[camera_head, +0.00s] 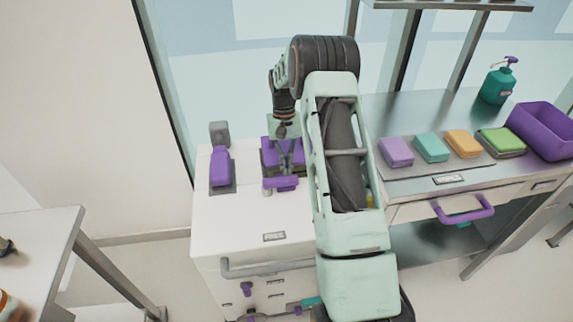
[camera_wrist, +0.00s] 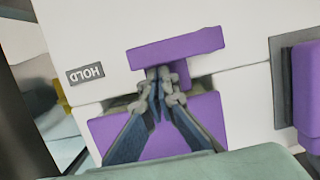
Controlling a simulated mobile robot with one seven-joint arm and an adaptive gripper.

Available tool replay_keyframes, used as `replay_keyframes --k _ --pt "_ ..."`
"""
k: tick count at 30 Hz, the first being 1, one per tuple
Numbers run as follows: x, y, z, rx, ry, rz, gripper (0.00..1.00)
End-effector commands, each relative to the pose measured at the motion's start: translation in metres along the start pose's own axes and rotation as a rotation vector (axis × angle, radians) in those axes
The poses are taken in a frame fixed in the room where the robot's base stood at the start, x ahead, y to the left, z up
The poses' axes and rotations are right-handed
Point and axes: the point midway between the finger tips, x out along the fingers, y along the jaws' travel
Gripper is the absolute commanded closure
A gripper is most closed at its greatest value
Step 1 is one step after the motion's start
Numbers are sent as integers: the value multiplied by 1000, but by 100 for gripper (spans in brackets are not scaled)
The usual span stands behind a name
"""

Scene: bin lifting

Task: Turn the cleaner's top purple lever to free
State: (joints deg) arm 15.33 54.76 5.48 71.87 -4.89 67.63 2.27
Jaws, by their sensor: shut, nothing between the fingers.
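The cleaner is the white cabinet (camera_head: 230,230) with purple parts on its top. The top purple lever (camera_head: 281,183) is a flat bar on its top, in front of my gripper. In the wrist view the lever (camera_wrist: 177,53) is a T shape, with its crossbar beyond my fingertips and its stem at them. My gripper (camera_wrist: 157,76) is shut and empty, its tips right at the lever's stem; whether they touch it I cannot tell. A "HOLD" label (camera_wrist: 86,74) shows upside down beside the lever.
A purple block (camera_head: 220,168) on a grey plate stands left of the lever. A metal counter on the right holds several coloured sponges (camera_head: 431,148), a purple bin (camera_head: 545,130) and a teal pump bottle (camera_head: 497,82). A white table (camera_head: 40,245) stands at the left.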

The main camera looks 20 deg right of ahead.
Motion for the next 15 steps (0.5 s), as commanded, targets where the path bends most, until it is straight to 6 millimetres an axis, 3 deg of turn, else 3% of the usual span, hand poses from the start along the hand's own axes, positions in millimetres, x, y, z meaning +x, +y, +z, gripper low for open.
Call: replay_keyframes --k 15 --pt "1 2 4 53 -1 -13 100"
